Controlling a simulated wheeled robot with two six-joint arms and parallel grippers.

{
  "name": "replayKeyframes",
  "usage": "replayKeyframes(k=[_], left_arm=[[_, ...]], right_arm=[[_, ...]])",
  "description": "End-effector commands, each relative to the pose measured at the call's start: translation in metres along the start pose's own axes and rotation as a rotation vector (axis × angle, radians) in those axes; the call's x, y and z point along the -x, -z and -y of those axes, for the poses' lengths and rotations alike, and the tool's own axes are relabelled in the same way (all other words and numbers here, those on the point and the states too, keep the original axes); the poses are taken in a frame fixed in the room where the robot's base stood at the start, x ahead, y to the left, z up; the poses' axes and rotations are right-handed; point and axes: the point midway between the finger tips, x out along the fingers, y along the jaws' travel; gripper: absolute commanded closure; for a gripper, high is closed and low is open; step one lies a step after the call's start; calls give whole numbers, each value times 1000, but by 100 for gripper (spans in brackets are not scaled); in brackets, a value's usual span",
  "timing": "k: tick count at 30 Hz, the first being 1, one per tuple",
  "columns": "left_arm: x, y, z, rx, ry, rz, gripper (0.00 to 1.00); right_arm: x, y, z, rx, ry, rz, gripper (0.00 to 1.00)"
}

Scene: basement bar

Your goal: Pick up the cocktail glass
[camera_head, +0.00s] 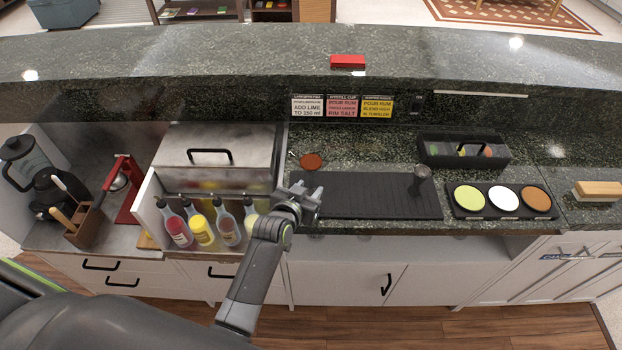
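My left gripper (311,191) is in front of the left end of the black bar mat (360,197). Its two short fingertips point away from me with a small gap between them, and no object shows in the gap. A small dark grey, see-through-looking cup or glass (421,175) stands near the right end of the mat, well to the right of the gripper. I cannot tell for sure whether it is the cocktail glass; no other clear cocktail glass shows. My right gripper is out of view.
A reddish-brown round dish (311,161) lies behind the mat. Several bottles (201,230) stand in a well at left. A tray of three colored discs (503,199) and a black caddy (463,152) are at right. The raised bar ledge (230,66) runs behind.

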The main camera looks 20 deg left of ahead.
Motion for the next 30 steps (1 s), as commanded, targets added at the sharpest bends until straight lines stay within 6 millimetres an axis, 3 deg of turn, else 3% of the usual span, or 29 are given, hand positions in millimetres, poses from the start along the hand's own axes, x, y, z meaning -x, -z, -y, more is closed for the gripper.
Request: replayKeyframes(k=[5, 18, 30], left_arm=[[-7, 0, 1, -1, 0, -1, 62], [-51, 2, 6, -1, 0, -1, 62], [-55, 4, 7, 0, 0, 1, 64]], right_arm=[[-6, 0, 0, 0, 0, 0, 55], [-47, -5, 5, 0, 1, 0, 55], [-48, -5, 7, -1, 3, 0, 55]])
